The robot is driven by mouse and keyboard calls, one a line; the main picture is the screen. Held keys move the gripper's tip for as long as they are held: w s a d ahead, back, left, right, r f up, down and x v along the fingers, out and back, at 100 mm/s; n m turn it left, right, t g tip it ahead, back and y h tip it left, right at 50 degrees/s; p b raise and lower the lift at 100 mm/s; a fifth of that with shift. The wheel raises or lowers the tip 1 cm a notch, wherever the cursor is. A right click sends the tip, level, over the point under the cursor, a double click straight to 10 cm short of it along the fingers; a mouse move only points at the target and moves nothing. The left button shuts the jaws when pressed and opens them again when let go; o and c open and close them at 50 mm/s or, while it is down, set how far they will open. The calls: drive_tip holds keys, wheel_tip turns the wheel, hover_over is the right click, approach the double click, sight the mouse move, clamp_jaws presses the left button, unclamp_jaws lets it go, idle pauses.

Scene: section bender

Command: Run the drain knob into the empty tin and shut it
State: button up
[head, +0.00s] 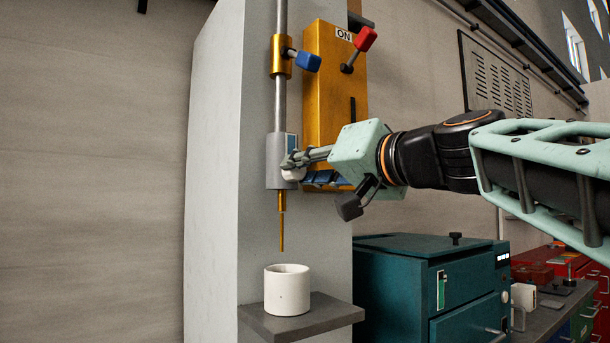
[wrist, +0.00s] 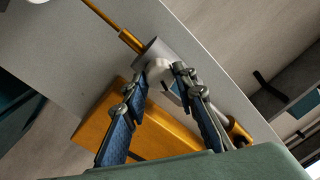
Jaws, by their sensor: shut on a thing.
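The white drain knob (head: 293,173) sits on the front of a grey cylindrical valve body (head: 275,168) on the pipe. My gripper (head: 294,161) is shut on the knob, coming from the right; its fingers partly hide it. The knob also shows in the wrist view (wrist: 158,70) between the fingertips. A brass spout (head: 282,202) points down from the valve body, with a thin amber line (head: 281,238) below it; I cannot tell whether that is tube or liquid. The white tin (head: 287,291) stands upright under it on a dark shelf (head: 330,317). Its inside is hidden.
An orange box (head: 325,85) with a red-knobbed lever (head: 364,40) marked ON stands behind the pipe. A blue-handled valve (head: 306,61) is above my gripper. A teal cabinet (head: 400,285) stands right of the shelf. Open space lies left of the grey column.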

drive_tip(key=m, duration=0.3)
drive_tip(key=shift+f+m, duration=0.1)
drive_tip(key=shift+m, duration=2)
drive_tip(key=o, duration=1.2)
drive_tip(key=shift+c, duration=0.2)
drive_tip(key=shift+s, duration=0.1)
drive_tip(key=v, duration=1.2)
drive_tip(key=shift+f, duration=0.15)
